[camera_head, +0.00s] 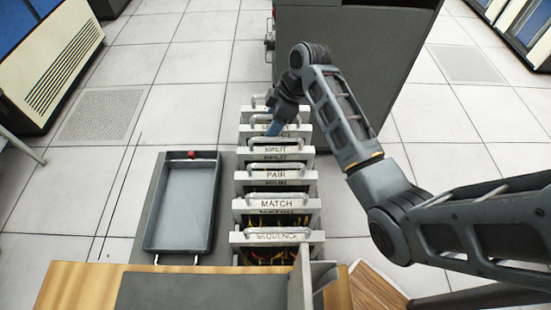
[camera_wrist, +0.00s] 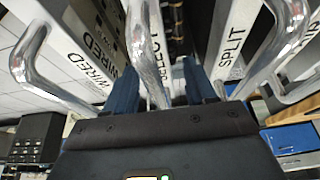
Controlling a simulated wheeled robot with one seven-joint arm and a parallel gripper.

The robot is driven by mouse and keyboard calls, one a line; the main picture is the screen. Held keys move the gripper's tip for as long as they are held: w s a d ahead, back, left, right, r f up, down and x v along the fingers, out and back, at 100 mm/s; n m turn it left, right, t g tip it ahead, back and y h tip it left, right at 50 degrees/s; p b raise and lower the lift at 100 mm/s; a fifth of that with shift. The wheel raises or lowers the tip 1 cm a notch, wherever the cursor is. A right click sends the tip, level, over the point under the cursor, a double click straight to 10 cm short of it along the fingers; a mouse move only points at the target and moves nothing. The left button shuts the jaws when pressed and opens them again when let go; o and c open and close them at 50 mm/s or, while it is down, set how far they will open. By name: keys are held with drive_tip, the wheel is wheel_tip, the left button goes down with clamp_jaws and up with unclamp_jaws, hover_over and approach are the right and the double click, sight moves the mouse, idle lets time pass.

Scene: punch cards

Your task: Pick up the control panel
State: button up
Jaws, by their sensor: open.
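Several grey control panels with metal handles stand upright in a row. The labels SPLIT (camera_head: 275,151), PAIR (camera_head: 276,176), MATCH (camera_head: 277,205) and SEQUENCE (camera_head: 277,237) read in the head view. My gripper (camera_head: 273,130) is low over the far part of the row, behind SPLIT. In the wrist view my gripper (camera_wrist: 165,90) is open, with a blue finger on each side of the handle of the SELECT panel (camera_wrist: 148,50). Whether the fingers touch it I cannot tell. WIRED (camera_wrist: 75,45) is on the left and SPLIT (camera_wrist: 235,40) on the right. My gripper body hides the lower parts.
An empty grey tray (camera_head: 183,207) lies left of the row. A large dark cabinet (camera_head: 400,50) stands behind the row and my arm. A wooden-edged desk (camera_head: 70,290) is at the front.

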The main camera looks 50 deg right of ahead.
drive_tip(key=shift+f, duration=0.25)
idle(0.4)
drive_tip(key=shift+c, duration=0.4)
clamp_jaws()
idle(0.9)
drive_tip(key=shift+w+r, duration=0.1)
drive_tip(key=shift+r, duration=0.05)
